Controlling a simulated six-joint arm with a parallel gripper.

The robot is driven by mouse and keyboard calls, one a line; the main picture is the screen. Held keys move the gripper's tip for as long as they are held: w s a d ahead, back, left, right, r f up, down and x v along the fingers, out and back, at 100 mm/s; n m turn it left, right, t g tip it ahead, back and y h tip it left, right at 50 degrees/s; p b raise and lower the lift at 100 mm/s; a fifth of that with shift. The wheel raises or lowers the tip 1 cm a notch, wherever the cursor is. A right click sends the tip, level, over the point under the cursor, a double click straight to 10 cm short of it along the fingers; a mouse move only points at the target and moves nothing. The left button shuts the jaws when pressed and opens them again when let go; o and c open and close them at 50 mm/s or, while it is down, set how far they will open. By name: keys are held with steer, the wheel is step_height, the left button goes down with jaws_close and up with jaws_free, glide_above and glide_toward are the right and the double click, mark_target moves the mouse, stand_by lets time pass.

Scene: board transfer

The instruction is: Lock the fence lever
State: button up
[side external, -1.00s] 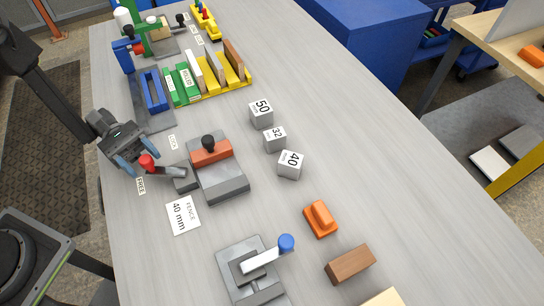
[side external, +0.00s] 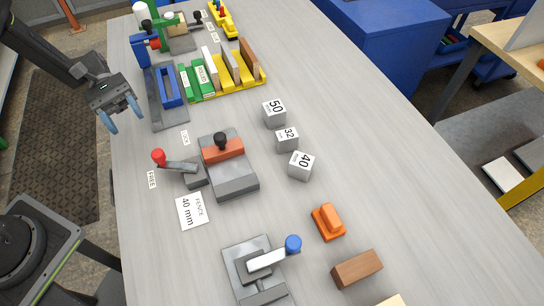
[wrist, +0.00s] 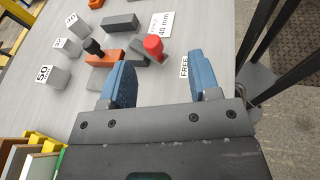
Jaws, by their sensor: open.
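The fence lever is a grey arm (side external: 180,166) with a red knob (side external: 158,155), on a dark grey pivot block beside the fence unit. It points left in the side view, its knob between the LOCK label (side external: 185,137) and the FREE label (side external: 152,180). The fence unit (side external: 236,182) is grey with an orange block (side external: 223,150) and black knob. My gripper (side external: 122,117) is open and empty, apart from the lever, over the table's left edge. In the wrist view the red knob (wrist: 153,47) shows beyond the gap between my blue fingertips (wrist: 160,70).
A card reading FENCE 40 mm (side external: 192,210) lies near the lever. Numbered blocks 50 (side external: 274,113), 32 (side external: 287,140) and 40 (side external: 300,165) stand to the right. A blue fixture (side external: 167,88) is behind. A blue-knobbed lever (side external: 268,259) sits in front.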

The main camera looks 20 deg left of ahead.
steer(key=s+d+r+m+t+y, duration=0.2)
steer(key=s+r+m+t+y, duration=0.45)
steer(key=r, duration=0.25)
steer(key=s+d+r+m+t+y, duration=0.2)
steer(key=s+r+m+t+y, duration=0.4)
steer(key=r, duration=0.4)
steer(key=n, duration=0.2)
glide_above(302, 161)
steer(key=s, duration=0.4)
step_height(302, 161, down, 18)
steer(key=shift+m+g+y, duration=0.25)
steer(key=shift+g, duration=0.1)
steer(key=x, duration=1)
steer(key=shift+w+f, duration=0.2)
steer(key=shift+w, duration=0.05)
